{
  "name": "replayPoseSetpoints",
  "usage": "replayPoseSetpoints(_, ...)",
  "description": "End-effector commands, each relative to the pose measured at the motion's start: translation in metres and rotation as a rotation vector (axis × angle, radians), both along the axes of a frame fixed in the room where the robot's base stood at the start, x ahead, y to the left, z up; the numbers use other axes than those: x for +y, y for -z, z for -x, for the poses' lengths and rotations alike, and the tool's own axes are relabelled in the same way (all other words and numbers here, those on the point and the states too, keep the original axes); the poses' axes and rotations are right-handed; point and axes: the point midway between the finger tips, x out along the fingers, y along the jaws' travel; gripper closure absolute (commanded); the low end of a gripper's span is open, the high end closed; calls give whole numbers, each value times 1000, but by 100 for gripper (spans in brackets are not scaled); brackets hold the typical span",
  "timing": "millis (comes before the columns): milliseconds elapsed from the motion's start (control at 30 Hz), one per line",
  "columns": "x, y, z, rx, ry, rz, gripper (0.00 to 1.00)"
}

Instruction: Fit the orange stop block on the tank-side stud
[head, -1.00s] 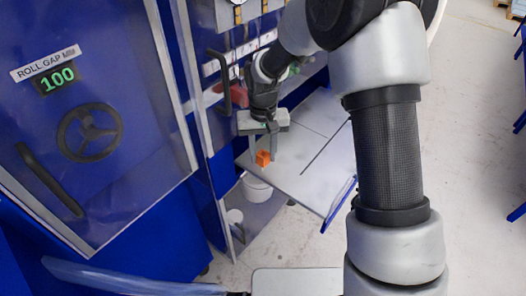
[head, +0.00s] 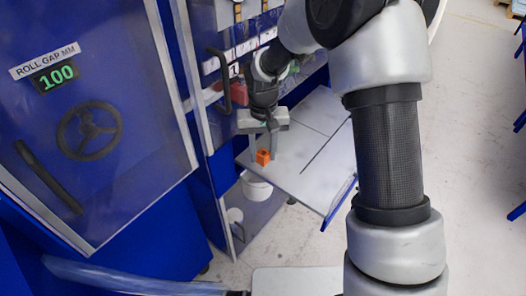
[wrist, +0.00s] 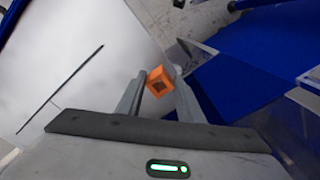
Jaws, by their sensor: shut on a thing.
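The orange stop block (head: 263,157) is a small cube over the pale shelf (head: 300,181), near its left edge. My gripper (head: 263,155) points down and is shut on the block, with one finger on each side of it. In the wrist view the block (wrist: 160,81) sits between the two fingertips, with a dark square opening in its visible face. I cannot tell in the head view whether the block touches the shelf. I cannot make out the tank-side stud.
A blue cabinet with a handwheel (head: 89,132) and a "100" roll gap display (head: 57,77) fills the left. A white bucket (head: 256,187) stands below the shelf's left edge. A dark slot (head: 325,150) crosses the shelf, which is otherwise clear to the right.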

Motion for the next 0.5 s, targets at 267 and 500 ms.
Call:
replayPoseSetpoints(267,0,10,0,0,0,0,93)
replayPoseSetpoints(500,0,17,0,1,0,0,93)
